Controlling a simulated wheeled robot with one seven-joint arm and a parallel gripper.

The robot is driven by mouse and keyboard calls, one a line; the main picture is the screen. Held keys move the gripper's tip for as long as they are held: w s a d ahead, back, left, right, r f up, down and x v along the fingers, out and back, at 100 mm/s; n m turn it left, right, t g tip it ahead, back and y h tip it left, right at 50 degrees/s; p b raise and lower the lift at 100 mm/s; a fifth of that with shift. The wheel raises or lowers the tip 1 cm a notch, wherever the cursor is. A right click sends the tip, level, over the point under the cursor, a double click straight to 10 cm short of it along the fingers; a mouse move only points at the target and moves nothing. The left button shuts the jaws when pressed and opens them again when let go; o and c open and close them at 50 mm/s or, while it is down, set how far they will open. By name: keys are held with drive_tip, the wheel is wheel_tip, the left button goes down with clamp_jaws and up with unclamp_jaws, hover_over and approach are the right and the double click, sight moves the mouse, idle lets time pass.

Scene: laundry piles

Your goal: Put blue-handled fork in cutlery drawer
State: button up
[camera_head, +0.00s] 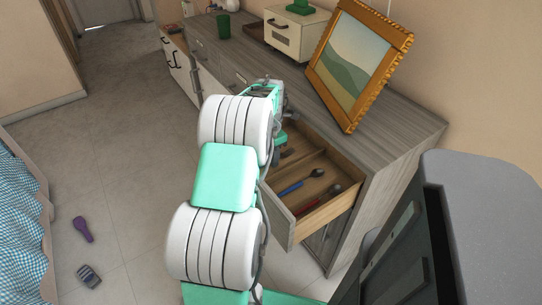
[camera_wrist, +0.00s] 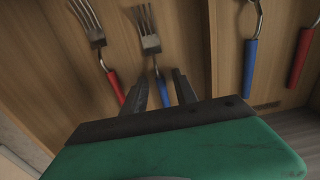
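The open cutlery drawer (camera_head: 336,202) shows in the head view, below the wooden counter. In the wrist view, the blue-handled fork (camera_wrist: 151,43) lies in a drawer compartment with its tines away from my gripper. My gripper (camera_wrist: 159,76) is open, with one dark finger on each side of the fork's blue handle. Gaps show between the fingers and the handle. The handle's lower end is hidden by my gripper body.
A red-handled fork (camera_wrist: 97,38) lies left of the blue-handled fork. Across the divider (camera_wrist: 229,50) lie a blue-handled spoon (camera_wrist: 250,60) and a red-handled spoon (camera_wrist: 301,52). A framed picture (camera_head: 352,67), a white box (camera_head: 297,33) and a green cup (camera_head: 223,26) stand on the counter.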

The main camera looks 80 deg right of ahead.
wheel_tip(320, 180, up, 12)
drive_tip(key=p, duration=0.2)
drive_tip(key=shift+r, duration=0.15)
